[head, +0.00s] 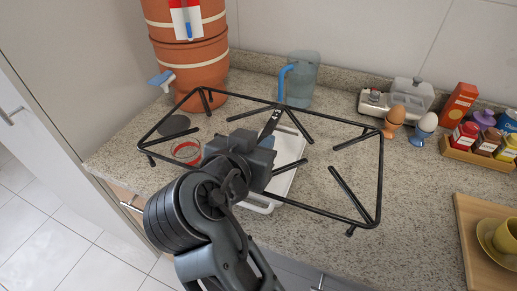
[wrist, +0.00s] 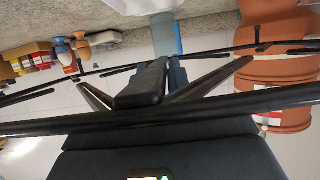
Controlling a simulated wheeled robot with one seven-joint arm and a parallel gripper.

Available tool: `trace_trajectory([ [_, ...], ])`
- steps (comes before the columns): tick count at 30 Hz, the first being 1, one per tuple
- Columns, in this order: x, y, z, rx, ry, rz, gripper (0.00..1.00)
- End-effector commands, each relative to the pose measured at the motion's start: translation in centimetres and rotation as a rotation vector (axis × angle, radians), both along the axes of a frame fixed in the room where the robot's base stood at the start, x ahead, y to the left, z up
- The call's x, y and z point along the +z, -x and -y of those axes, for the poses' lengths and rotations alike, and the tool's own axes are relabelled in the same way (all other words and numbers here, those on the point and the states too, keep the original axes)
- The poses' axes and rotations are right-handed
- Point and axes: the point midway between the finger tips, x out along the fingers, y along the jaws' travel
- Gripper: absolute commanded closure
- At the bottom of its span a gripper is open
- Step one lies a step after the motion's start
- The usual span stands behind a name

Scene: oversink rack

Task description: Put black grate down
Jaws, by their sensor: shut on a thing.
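The black grate (head: 353,197) is a wire frame with short inward prongs and small feet. In the head view it spans much of the counter (head: 240,104), tilted a little; I cannot tell whether any foot touches the counter. My gripper (head: 272,124) is at the middle of the grate, partly hidden by my wrist, and is shut on it. In the wrist view a grate bar (wrist: 100,122) crosses close in front of the camera, with my gripper's fingers (wrist: 160,85) beyond it.
A terracotta water filter (head: 190,60) and a blue jug (head: 302,78) stand behind. Egg cups (head: 418,138), a spice rack (head: 478,155) and a wooden board (head: 470,225) with a yellow cup are at right. A white tray (head: 285,180) and a red-rimmed glass (head: 187,152) lie under the grate.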

Motion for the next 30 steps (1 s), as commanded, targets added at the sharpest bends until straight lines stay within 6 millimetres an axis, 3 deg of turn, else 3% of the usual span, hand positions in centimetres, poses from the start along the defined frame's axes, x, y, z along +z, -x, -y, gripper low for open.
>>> trace_trajectory([
  [6, -2.3, 0.1, 0.0, -0.001, 0.002, 0.0, 1.0],
  [28, -3.8, 0.0, 0.0, 0.0, -0.001, 0.001, 1.0],
  [29, -3.8, 0.1, 0.0, -0.001, 0.0, -0.001, 0.75],
  [30, -3.7, 0.1, 0.0, -0.001, 0.0, -0.001, 0.71],
])
